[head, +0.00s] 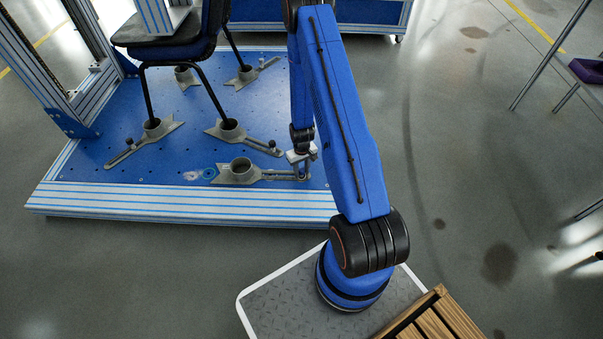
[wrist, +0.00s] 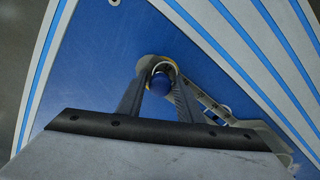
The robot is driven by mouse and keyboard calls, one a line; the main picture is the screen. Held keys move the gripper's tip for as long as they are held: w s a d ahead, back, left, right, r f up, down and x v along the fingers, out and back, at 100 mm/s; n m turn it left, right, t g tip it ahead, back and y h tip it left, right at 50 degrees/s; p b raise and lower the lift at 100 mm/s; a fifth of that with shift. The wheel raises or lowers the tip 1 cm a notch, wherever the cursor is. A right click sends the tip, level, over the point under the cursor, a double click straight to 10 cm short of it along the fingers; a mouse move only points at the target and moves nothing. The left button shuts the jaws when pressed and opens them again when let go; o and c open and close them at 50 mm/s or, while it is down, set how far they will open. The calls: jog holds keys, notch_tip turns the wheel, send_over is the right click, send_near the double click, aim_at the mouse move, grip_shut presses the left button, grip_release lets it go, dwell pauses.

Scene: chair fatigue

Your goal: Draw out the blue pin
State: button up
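The blue pin (wrist: 160,84) shows in the wrist view as a round blue head between the two fingers of my gripper (wrist: 160,76). The fingers stand close on both sides of it; I cannot tell whether they press on it. Around it lies the end of a slotted grey metal clamp (wrist: 212,108) on the blue plate. In the head view my gripper (head: 301,172) points down at the right end of this clamp (head: 275,175), beside an empty grey cup (head: 241,170). The pin is not clear in the head view.
A dark chair (head: 180,48) stands on the blue platform (head: 110,140), its legs in grey cups with clamps (head: 140,142). Frame posts (head: 45,85) rise at the left. A wooden slatted piece (head: 435,318) is at the lower right.

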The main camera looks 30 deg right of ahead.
jog(key=c, duration=0.6)
jog(key=shift+o, duration=0.2)
jog(key=shift+r, duration=0.45)
jog(key=shift+r, duration=0.7)
jog(key=shift+r, duration=0.35)
jog(key=shift+r, duration=0.35)
jog(key=shift+r, duration=0.55)
jog(key=shift+r, duration=2)
